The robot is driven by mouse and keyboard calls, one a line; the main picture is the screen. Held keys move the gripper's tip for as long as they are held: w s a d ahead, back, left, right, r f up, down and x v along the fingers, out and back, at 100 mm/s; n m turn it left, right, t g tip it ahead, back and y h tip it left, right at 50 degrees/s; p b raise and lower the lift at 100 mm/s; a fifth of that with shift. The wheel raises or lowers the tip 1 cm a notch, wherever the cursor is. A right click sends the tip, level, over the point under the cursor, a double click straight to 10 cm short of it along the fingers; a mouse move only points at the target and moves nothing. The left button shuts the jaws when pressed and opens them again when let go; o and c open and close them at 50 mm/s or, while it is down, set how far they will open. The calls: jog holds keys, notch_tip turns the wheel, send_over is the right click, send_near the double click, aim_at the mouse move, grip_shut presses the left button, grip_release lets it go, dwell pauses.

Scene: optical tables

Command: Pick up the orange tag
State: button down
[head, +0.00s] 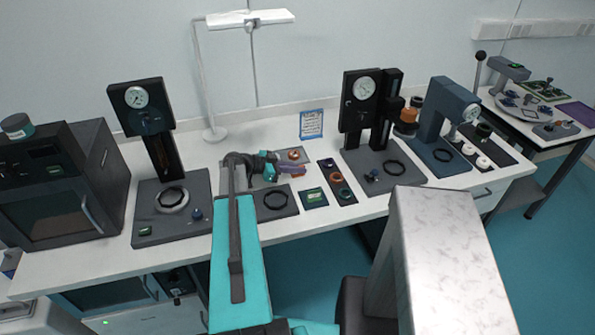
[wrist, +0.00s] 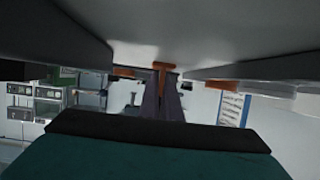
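My gripper (head: 291,170) is low over the white bench in the head view, its purple-grey fingers pointing right. In the wrist view the fingers (wrist: 161,98) are close together. A small orange piece, which looks like the orange tag (wrist: 162,67), sits at the fingertips, with a thin orange strip running down between them. A bit of orange also shows by the fingertips in the head view, but it is too small to make out its shape. The gripper looks shut on this piece.
The white bench (head: 90,262) carries a dial gauge stand (head: 150,120) at left and another (head: 365,110) at right. A copper-coloured ring (head: 293,155) lies just behind my gripper. A dark tray (head: 336,182) with rings and a green square block (head: 314,198) are close by.

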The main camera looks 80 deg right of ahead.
jog(key=shift+r, duration=0.15)
jog(key=shift+r+b, duration=1.85)
jog(key=shift+r, duration=3)
